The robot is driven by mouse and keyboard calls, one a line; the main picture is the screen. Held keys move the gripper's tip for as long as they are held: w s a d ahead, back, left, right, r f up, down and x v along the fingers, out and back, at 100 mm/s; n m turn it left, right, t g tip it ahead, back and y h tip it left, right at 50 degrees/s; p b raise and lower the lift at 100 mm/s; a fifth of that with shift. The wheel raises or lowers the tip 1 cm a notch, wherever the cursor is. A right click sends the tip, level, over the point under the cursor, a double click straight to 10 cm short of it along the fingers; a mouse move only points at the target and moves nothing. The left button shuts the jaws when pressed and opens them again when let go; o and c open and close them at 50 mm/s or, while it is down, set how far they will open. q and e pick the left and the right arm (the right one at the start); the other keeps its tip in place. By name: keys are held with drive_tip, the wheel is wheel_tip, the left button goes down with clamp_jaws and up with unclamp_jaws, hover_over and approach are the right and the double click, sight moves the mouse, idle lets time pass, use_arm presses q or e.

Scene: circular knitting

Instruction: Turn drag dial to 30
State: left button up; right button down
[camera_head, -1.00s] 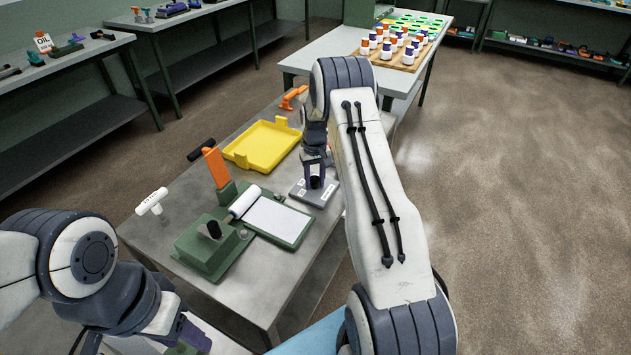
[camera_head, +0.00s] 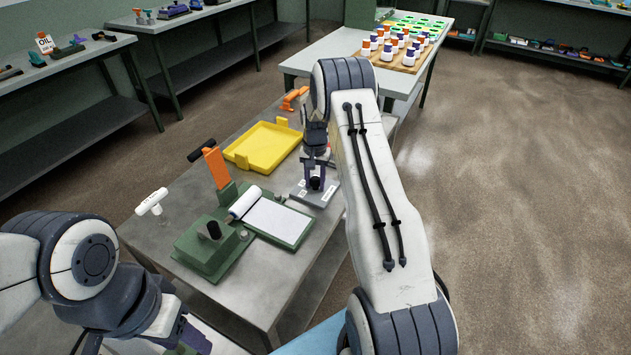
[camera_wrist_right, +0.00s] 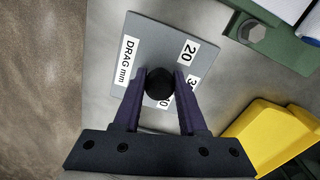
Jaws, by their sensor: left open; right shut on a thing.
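The drag dial is a black round knob (camera_wrist_right: 159,84) on a grey plate (camera_wrist_right: 151,37), seen from above in the right wrist view. The plate carries a "DRAG mm" label (camera_wrist_right: 127,61), a "20" label (camera_wrist_right: 188,51) and a partly covered label starting with "3" (camera_wrist_right: 192,85). Another label below the knob is mostly hidden. My right gripper (camera_wrist_right: 160,80) is shut on the knob, one finger on each side. In the head view the plate (camera_head: 324,196) lies on the table below my right gripper (camera_head: 316,182). My left gripper (camera_head: 190,338) is low at the left, apart from the table's objects.
A green machine (camera_head: 209,248) with a white sheet and roller stands left of the plate. A yellow tray (camera_head: 262,147) lies behind it. An orange upright piece (camera_head: 216,167), a black handle (camera_head: 201,150) and a white T-shaped tool (camera_head: 152,201) are nearby.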

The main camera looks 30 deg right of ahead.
sight(315, 179)
drive_tip(key=shift+r, duration=0.1)
drive_tip(key=shift+c, duration=2.3)
unclamp_jaws()
wheel_tip(315, 179, up, 10)
drive_tip(key=shift+r+b, duration=0.2)
drive_tip(key=shift+b, duration=0.5)
